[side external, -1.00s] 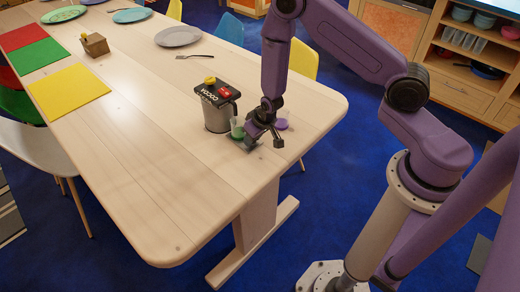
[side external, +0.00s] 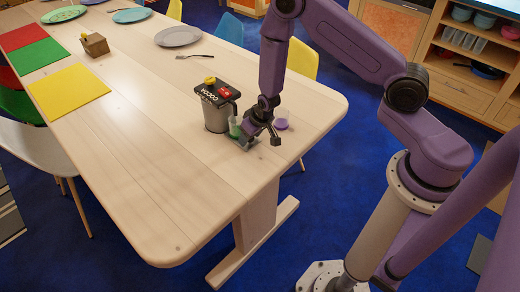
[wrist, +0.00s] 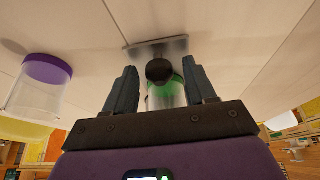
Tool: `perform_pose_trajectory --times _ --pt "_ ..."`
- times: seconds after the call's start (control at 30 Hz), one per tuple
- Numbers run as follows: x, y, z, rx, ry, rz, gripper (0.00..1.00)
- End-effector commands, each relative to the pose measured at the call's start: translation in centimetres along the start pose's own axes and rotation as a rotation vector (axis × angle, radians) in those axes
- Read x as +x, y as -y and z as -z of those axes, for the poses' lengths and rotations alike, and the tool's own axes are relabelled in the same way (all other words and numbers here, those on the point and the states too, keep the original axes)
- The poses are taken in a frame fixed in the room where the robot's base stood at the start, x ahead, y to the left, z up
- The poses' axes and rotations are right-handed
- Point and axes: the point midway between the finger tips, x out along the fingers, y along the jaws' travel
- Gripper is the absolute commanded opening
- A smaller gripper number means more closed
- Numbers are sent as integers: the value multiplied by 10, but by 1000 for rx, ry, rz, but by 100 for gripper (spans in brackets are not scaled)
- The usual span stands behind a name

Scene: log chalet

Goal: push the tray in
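A dark machine (side external: 215,118) labelled "COCOA" stands on the table. A clear cup with a green base (side external: 234,130) is beside its right side; in the wrist view it (wrist: 165,95) appears upside down behind a round black knob (wrist: 158,70). A flat grey tray (wrist: 155,46) lies on the tabletop beyond the knob; whether they are joined is unclear. My gripper (side external: 262,139) is low over the table, right of the machine and the green-based cup. In the wrist view its fingers (wrist: 160,75) are apart, on either side of the knob, with no visible grip. My gripper partly hides the tray in the side view.
A clear cup with a purple base (side external: 281,124) stands just right of my gripper. A fork (side external: 195,57), a grey plate (side external: 178,36) and a small brown box (side external: 95,45) are farther back. The near tabletop (side external: 150,190) is clear.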

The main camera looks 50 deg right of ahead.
Motion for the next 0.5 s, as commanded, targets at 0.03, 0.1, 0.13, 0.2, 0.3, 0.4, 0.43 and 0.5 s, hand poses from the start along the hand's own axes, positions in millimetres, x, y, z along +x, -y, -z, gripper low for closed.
perform_pose_trajectory --times 0.03,0.1,0.13,0.2,0.3,0.4,0.43,0.5 --pt "0 0 0 0 1 0 55" --pt "-1 0 0 0 1 0 55" --pt "-2 0 1 0 1 0 55" --pt "-6 0 3 0 0 0 55" --pt "-12 0 6 -1 -1 0 55" --pt "-19 0 8 0 0 0 55" --pt "-21 0 9 1 0 0 55" --pt "-25 0 10 0 0 0 55"
